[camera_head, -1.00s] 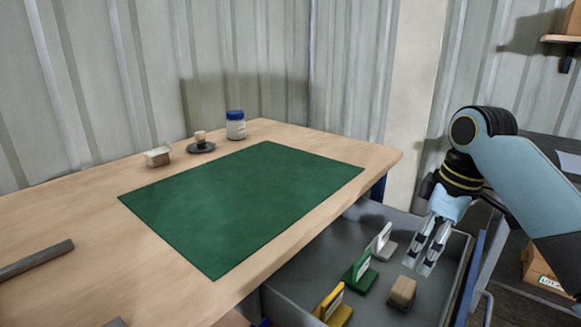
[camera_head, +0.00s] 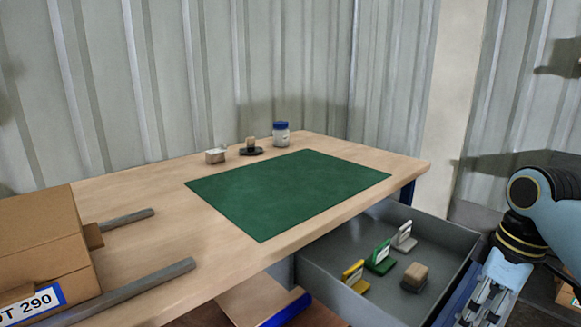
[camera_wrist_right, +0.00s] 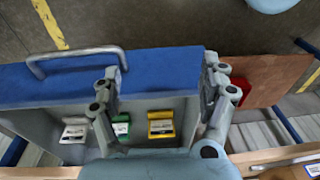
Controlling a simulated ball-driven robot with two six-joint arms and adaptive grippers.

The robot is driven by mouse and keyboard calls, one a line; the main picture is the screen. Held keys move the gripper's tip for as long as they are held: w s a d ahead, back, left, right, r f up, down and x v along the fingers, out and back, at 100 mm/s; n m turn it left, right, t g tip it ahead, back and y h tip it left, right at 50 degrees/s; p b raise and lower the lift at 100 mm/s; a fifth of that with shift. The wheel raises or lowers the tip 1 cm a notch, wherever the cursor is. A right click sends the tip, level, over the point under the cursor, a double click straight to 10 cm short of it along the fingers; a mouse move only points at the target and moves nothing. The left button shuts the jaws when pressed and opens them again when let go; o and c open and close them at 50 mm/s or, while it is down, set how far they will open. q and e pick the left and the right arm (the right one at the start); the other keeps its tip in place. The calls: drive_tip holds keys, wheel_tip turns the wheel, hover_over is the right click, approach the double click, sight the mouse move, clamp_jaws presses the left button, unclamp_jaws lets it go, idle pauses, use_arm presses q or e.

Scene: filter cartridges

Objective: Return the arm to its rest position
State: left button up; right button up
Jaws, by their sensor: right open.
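My right arm comes in at the right edge of the head view. Its gripper (camera_head: 485,305) hangs low by the right side of the open grey drawer (camera_head: 340,277), apart from the things in it. In the wrist view the two fingers of the gripper (camera_wrist_right: 162,72) are spread wide with nothing between them, over the drawer's blue front (camera_wrist_right: 160,72). The drawer holds a yellow stand (camera_head: 355,277), a green stand (camera_head: 380,258), a pale grey stand (camera_head: 404,237) and a wooden block (camera_head: 416,273) on a dark base. My left gripper is not in view.
The wooden table (camera_head: 160,190) bears a green mat (camera_head: 290,190), a blue-capped jar (camera_head: 281,134), a small pale box (camera_head: 215,156), a dark round dish (camera_head: 251,151), two grey bars (camera_head: 150,285) and a cardboard box (camera_head: 40,250). The drawer has a handle (camera_wrist_right: 75,53).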

drive_tip(key=s+f+m+g, duration=0.3)
drive_tip(key=s+f+g, duration=0.1)
drive_tip(key=s+f, duration=2)
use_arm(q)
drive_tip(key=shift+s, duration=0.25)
use_arm(e)
drive_tip(key=s+f+m+t+h, duration=0.2)
drive_tip(key=s+f+m+t, duration=0.2)
drive_tip(key=s+f, duration=1.3)
drive_tip(key=s, duration=0.3)
drive_tip(key=shift+a+f+m, duration=0.2)
drive_tip(key=shift+m, duration=0.1)
drive_tip(key=shift+w, duration=0.1)
